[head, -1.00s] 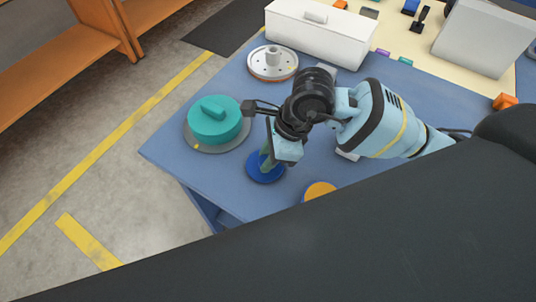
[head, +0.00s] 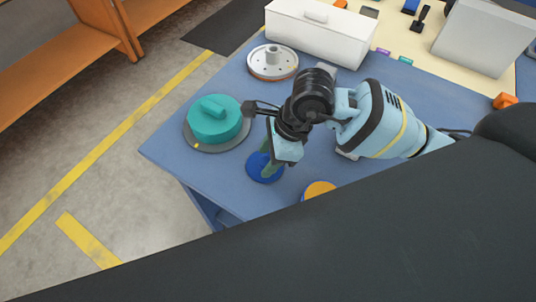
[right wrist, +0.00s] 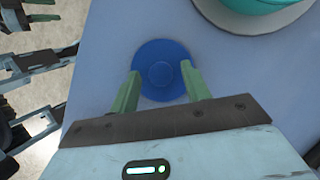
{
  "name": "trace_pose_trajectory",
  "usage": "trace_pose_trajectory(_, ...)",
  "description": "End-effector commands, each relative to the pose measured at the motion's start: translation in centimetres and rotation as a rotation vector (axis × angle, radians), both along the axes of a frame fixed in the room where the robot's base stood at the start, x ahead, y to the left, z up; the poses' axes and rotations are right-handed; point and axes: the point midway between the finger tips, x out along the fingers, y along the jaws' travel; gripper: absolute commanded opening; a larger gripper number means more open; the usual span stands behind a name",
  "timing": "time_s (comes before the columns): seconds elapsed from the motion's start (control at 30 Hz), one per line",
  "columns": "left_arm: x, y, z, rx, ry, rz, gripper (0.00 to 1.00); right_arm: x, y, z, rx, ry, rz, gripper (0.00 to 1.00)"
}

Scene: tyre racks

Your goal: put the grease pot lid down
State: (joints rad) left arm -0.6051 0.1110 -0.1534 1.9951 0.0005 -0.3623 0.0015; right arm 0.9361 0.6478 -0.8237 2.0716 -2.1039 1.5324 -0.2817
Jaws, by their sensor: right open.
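The lid, a flat blue disc with a round knob in its middle (head: 262,178), lies on the blue table near its front left edge. It also shows in the right wrist view (right wrist: 163,52). My right gripper (right wrist: 161,72) is open, its two green fingers pointing down on either side of the knob, with gaps between. In the head view my right gripper (head: 270,163) hides part of the disc. My left gripper does not show in the head view.
A teal round piece with a bar handle (head: 214,120) sits on a grey disc to the left. A silver flanged part (head: 272,63) and a white box (head: 318,35) stand behind. A yellow-orange round thing (head: 320,189) is partly hidden. Table is clear between.

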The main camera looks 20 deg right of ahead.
Motion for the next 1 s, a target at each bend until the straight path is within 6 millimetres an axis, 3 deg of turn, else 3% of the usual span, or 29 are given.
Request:
trace_pose_trajectory(0.6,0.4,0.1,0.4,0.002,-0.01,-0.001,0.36,-0.9,-3.9,9.8,0.0,-0.003,-0.001,0.47)
trace_pose_trajectory(1.0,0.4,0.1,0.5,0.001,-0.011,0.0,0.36,-1.1,-4.4,11.0,0.0,-0.001,0.0,0.47)
